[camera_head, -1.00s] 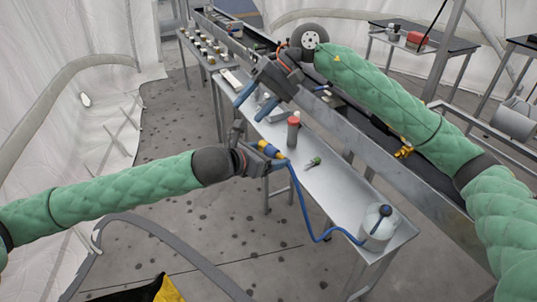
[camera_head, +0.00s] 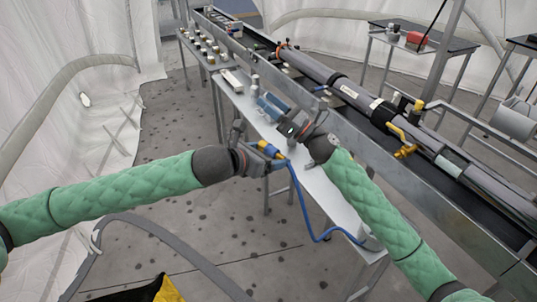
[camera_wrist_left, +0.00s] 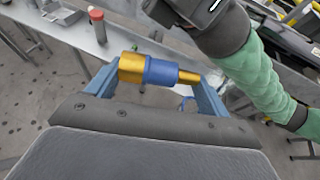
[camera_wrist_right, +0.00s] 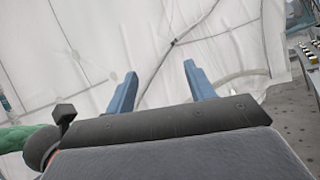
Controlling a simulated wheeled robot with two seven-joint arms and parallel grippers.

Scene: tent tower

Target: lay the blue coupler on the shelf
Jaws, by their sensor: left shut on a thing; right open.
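The blue coupler (camera_wrist_left: 160,70), a blue sleeve with brass-coloured ends, lies crosswise between the fingers of my left gripper (camera_wrist_left: 155,88). In the head view my left gripper (camera_head: 268,154) is shut on the coupler (camera_head: 267,149), at the left edge of the grey metal shelf (camera_head: 318,192). A blue hose (camera_head: 305,210) hangs from near the coupler and runs down to the right along the shelf. My right gripper (camera_head: 272,105) is open and empty, over the shelf just beyond the left one. In the right wrist view its fingers (camera_wrist_right: 160,85) are apart with nothing between them.
A red-capped bottle (camera_wrist_left: 97,25) stands on the shelf. A long trough with a grey pipe (camera_head: 365,100) runs along the shelf's right side. A table of small parts (camera_head: 205,48) stands at the back left.

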